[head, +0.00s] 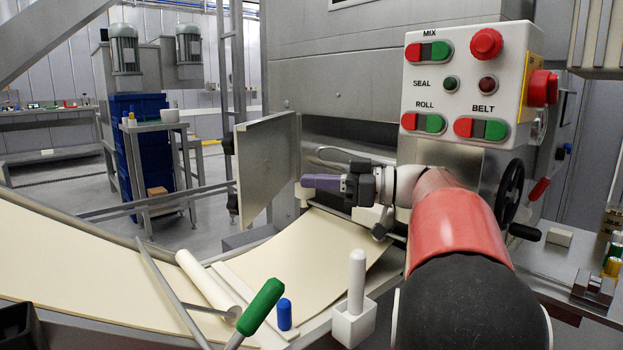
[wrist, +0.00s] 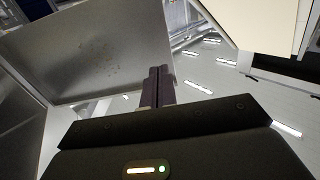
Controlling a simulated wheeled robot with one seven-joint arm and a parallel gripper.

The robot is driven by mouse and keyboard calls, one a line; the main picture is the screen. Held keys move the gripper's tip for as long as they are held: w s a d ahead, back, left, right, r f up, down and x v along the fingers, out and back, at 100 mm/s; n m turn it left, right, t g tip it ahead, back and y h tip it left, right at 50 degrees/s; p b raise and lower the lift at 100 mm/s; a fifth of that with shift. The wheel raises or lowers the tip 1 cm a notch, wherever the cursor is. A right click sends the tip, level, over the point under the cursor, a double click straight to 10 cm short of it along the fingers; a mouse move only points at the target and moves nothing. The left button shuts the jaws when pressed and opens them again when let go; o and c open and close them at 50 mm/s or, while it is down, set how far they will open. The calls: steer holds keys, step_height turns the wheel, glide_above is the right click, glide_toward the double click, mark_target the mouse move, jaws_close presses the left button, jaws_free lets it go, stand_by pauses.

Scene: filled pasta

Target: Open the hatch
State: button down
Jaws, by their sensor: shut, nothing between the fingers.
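The hatch (head: 262,170) is a flat grey metal door at the left of the machine. It stands swung out from the machine front, and a dark opening (head: 345,128) shows to its right. My gripper (head: 305,181) has purple fingers pointing left toward the hatch's inner face. In the wrist view, the shut, empty fingers (wrist: 158,84) lie in front of the hatch panel (wrist: 95,60). I cannot tell whether the fingertips touch it. My arm hides part of the machine front.
A control box (head: 455,85) with red and green buttons hangs above my arm, with a black handwheel (head: 510,193) below it. A pasta sheet (head: 330,240) runs below the hatch. A green-handled tool (head: 262,306) and a white block with a peg (head: 355,320) stand in front.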

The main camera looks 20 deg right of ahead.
mark_target(244, 178)
steer(key=p+x, duration=0.1)
steer(key=x, duration=0.8)
steer(key=shift+w+a+p, duration=0.25)
steer(key=shift+a+p, duration=0.05)
steer(key=shift+w+a, duration=0.35)
steer(key=shift+a, duration=0.1)
